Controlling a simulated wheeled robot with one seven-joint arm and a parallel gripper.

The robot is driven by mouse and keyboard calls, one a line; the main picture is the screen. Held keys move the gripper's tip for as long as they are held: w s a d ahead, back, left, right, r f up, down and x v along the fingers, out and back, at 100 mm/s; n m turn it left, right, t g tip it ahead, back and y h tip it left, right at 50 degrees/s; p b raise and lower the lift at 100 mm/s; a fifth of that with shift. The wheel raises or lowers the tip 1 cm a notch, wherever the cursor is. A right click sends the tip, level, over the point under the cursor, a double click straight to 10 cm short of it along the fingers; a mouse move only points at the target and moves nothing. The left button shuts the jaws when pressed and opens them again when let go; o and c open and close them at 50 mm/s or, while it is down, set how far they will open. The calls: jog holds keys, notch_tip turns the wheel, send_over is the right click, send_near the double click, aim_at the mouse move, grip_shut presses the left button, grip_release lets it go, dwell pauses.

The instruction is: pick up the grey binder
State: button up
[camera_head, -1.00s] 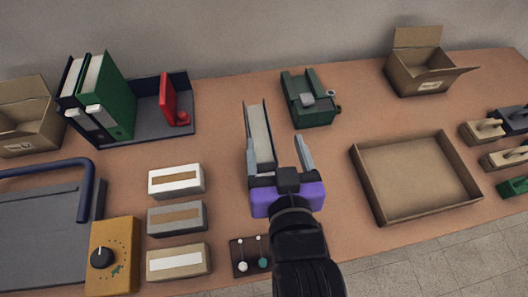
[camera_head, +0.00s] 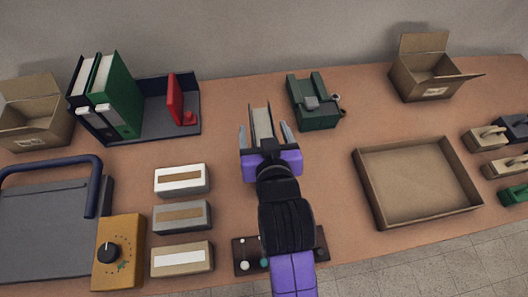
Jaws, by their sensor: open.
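The grey binder (camera_head: 261,122) stands on the brown table near the middle of the head view, its pale page edges and thin covers showing from above. My gripper (camera_head: 264,131) reaches over its near part, with one finger on the left of it and one on the right. The jaws are open, with a small gap visible beside the binder. The near end of the binder is hidden by the purple gripper body.
A green device (camera_head: 314,103) stands close to the right of the binder. An empty tray (camera_head: 362,190) lies further right. Three boxes (camera_head: 182,216) line up at left. A dark organizer (camera_head: 155,133) holds binders and a red item. A brown strip (camera_head: 322,243) lies under my arm.

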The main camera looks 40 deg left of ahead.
grip_shut()
dwell(0.3)
jog(key=shift+r, duration=0.15)
